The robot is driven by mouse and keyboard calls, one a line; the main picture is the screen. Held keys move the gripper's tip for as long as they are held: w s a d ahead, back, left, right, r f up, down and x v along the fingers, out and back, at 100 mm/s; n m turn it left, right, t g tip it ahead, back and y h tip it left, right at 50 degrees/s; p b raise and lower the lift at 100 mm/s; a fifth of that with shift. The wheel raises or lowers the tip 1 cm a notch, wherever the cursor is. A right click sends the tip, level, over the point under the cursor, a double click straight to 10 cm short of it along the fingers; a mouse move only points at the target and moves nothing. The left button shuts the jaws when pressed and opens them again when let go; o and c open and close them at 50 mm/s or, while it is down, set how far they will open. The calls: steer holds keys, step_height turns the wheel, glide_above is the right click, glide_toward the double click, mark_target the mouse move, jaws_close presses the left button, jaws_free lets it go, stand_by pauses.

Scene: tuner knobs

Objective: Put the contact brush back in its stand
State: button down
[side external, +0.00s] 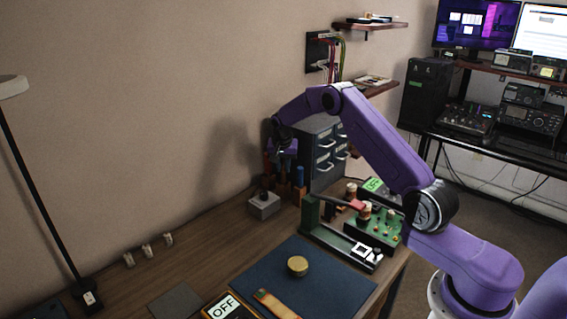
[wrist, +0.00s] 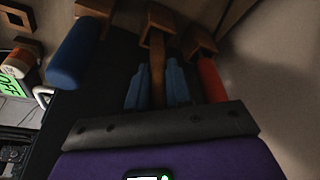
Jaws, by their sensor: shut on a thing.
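My gripper (side external: 283,148) is at the back of the bench, in front of the drawer cabinet, pointing down. In the wrist view its two blue-grey fingers (wrist: 158,88) are shut on a slim brown handle, which I take as the contact brush (wrist: 157,62). The handle's far end meets a wooden socket (wrist: 160,20) of the stand; I cannot tell whether it is fully seated. A blue handle (wrist: 75,52) and a red handle (wrist: 211,80) stand on either side with their own wooden sockets. In the side view the fingertips are small and dark.
A grey block (side external: 264,206) with a dark top sits left of the handles. The drawer cabinet (side external: 322,150) is close behind. A green board (side external: 372,230) with knobs, a blue mat (side external: 330,285) and a brass disc (side external: 298,266) lie nearer.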

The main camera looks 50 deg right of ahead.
steer(key=shift+f, duration=1.05)
steer(key=c, duration=1)
jaws_free()
steer(key=shift+o, duration=0.2)
